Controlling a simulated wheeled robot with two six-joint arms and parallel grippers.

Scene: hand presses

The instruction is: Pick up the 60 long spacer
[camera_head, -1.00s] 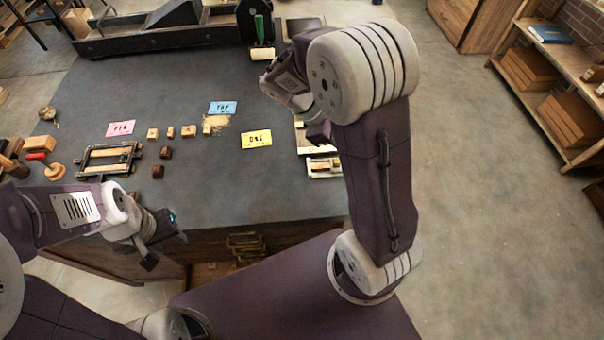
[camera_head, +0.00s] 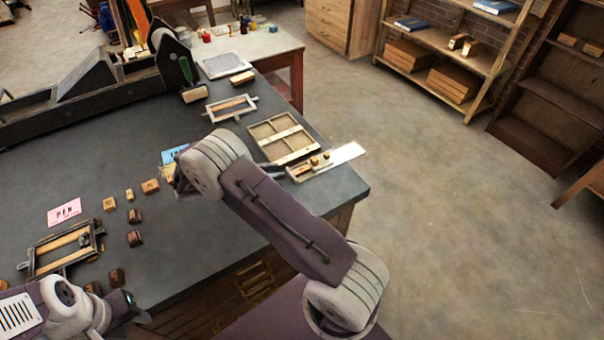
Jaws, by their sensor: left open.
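I cannot make out a 60 marking on any piece. A shallow wooden tray with compartments (camera_head: 255,130) lies near the right edge of the bench. In front of it is a narrow holder (camera_head: 300,172) with small wooden pieces (camera_head: 320,160) in or on it and a pale flat strip (camera_head: 345,153) at its right. My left gripper (camera_head: 138,314) is at the bottom left by the bench's front edge, open, with nothing seen in it. My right gripper (camera_head: 179,187) is over the bench left of the tray, mostly hidden behind its own arm, so its jaws cannot be read.
Small wooden blocks (camera_head: 130,195), a pink card (camera_head: 64,212) and a framed form (camera_head: 62,248) lie on the bench's left. Another frame (camera_head: 230,107) is behind the tray. A press (camera_head: 100,95) stands at the back. Open floor and shelves (camera_head: 440,60) are at right.

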